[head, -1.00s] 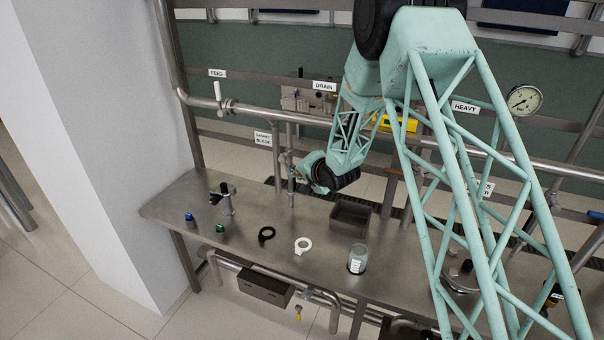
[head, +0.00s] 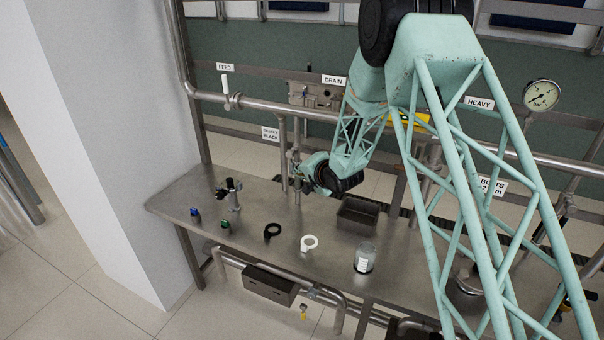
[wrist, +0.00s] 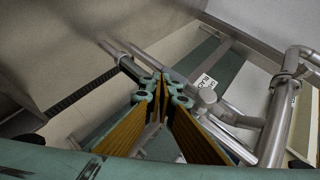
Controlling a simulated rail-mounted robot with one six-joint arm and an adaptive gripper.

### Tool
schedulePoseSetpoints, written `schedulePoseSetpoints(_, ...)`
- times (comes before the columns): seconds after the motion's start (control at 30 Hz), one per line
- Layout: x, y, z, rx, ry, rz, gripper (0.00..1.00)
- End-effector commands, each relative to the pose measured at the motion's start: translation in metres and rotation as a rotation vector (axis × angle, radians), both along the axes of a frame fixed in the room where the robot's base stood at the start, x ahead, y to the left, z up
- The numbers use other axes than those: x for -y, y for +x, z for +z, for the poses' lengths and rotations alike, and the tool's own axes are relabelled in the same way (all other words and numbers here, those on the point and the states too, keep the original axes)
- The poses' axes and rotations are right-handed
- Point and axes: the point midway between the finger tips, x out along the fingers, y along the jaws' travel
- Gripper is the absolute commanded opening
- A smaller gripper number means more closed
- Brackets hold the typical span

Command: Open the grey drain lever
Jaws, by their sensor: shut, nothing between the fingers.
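The DRAIN label (head: 333,80) hangs on the back rail in the head view. A lever beneath it is not clearly visible there, because my arm covers part of that area. My gripper (head: 298,170) is low beside a thin vertical pipe behind the bench. In the wrist view my gripper (wrist: 163,84) is shut, with its fingers together and nothing between them. A grey rounded fitting (wrist: 207,97) with a bar is close to the right of the fingertips. I cannot tell whether it is the grey drain lever, or whether the fingers touch it.
The steel bench (head: 215,262) holds a black ring (head: 271,231), a white ring (head: 309,243), a glass jar (head: 364,258) and a dark tray (head: 357,216). A white FEED lever (head: 225,84) stands on the long pipe. Pipes crowd my gripper in the wrist view.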

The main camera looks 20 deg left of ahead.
Motion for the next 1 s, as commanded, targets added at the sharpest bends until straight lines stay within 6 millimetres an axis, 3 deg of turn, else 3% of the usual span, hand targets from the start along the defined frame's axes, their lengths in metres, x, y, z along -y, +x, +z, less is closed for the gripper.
schedulePoseSetpoints(0.67, -0.002, 0.0, -0.001, 0.0, 0.0, 0.0, 0.0)
schedulePoseSetpoints(1.0, 0.011, 0.003, 0.0, 0.0, 0.001, -0.001, 0.0)
